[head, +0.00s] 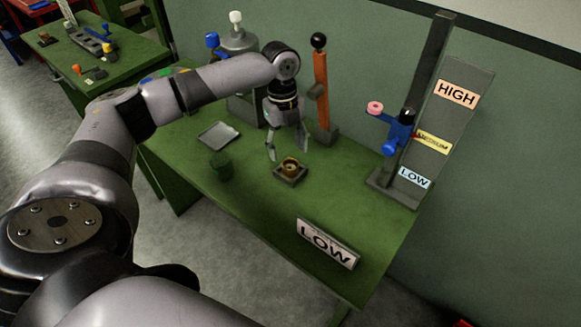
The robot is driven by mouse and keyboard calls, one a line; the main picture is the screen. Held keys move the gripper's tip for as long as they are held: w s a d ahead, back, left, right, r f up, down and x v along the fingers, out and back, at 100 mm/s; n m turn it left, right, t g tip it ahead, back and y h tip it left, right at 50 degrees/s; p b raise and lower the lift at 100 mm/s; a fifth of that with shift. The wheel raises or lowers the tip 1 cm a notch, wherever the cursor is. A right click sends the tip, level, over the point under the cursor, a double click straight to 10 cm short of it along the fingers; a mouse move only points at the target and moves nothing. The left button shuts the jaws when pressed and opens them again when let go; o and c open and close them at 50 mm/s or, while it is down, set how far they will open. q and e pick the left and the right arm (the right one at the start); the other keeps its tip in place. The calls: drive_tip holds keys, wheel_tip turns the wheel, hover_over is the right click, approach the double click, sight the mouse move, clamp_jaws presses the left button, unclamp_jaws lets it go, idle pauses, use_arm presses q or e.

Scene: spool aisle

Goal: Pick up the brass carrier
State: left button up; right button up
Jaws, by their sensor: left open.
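A small round brass-coloured piece, which looks like the brass carrier (290,164), sits in a dark square holder (289,176) on the green table (250,222). My left gripper (287,153) points down just above and behind it, with its two fingers apart. The fingers appear empty. I cannot tell how much height separates the fingertips from the brass piece. My right gripper is not in view.
An orange post (321,88) stands behind. A stand with a blue slider (400,130) is at right, beside HIGH and LOW labels. A LOW sign (326,244) lines the front edge.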

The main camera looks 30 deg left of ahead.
sight(291, 167)
use_arm(q)
drive_tip(key=f, duration=0.2)
drive_tip(key=f+p, duration=0.1)
drive_tip(key=f, duration=0.2)
drive_tip(key=shift+w+d+f, duration=0.15)
drive_tip(key=shift+d+f, duration=0.15)
drive_tip(key=shift+d, duration=0.05)
drive_tip(key=shift+c, duration=0.2)
drive_tip(key=c, duration=1.3)
drive_tip(key=shift+c, duration=0.2)
drive_tip(key=shift+r, duration=0.2)
